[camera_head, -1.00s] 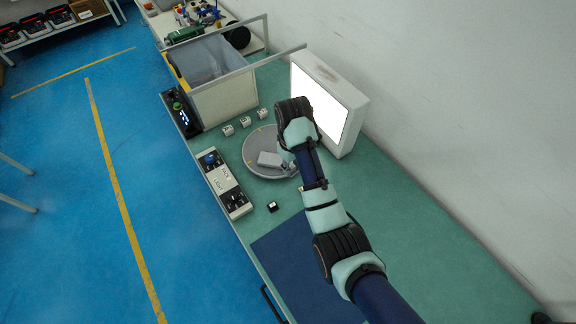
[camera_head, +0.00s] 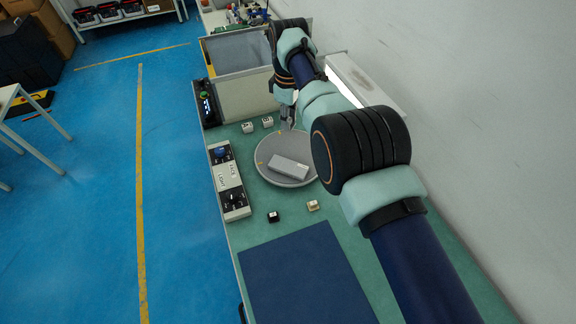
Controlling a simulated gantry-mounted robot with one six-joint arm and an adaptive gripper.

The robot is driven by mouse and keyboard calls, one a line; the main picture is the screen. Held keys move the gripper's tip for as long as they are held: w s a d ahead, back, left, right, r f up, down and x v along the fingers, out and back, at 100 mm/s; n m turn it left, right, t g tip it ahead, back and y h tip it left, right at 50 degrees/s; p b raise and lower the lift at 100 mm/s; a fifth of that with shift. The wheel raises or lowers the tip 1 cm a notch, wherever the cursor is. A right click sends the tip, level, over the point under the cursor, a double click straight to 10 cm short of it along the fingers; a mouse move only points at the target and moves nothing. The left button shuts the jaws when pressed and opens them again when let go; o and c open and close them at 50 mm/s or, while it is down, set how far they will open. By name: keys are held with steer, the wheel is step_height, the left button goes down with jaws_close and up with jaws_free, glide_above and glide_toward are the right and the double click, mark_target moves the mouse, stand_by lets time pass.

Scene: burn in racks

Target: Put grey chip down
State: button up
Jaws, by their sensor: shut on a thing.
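My gripper (camera_head: 287,125) is small and partly hidden by my own wrist, over the back edge of the round grey turntable (camera_head: 262,168). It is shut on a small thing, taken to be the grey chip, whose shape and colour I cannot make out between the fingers. A light grey rectangular block (camera_head: 289,167) lies on the turntable, just in front of my gripper.
Two white chips (camera_head: 247,127) (camera_head: 267,122) stand behind the turntable. A black chip (camera_head: 273,216) and a beige chip (camera_head: 313,205) lie in front. A control panel (camera_head: 229,184) is left, a grey bin (camera_head: 245,95) behind, a blue mat (camera_head: 305,275) nearest.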

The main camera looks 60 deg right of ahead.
steer(key=b, duration=1.3)
glide_toward(289, 166)
steer(key=shift+f, duration=0.5)
steer(key=shift+f+b, duration=1.35)
steer(key=shift+f, duration=1.45)
steer(key=shift+w, duration=0.1)
steer(key=shift+f, duration=0.15)
steer(key=o, duration=0.8)
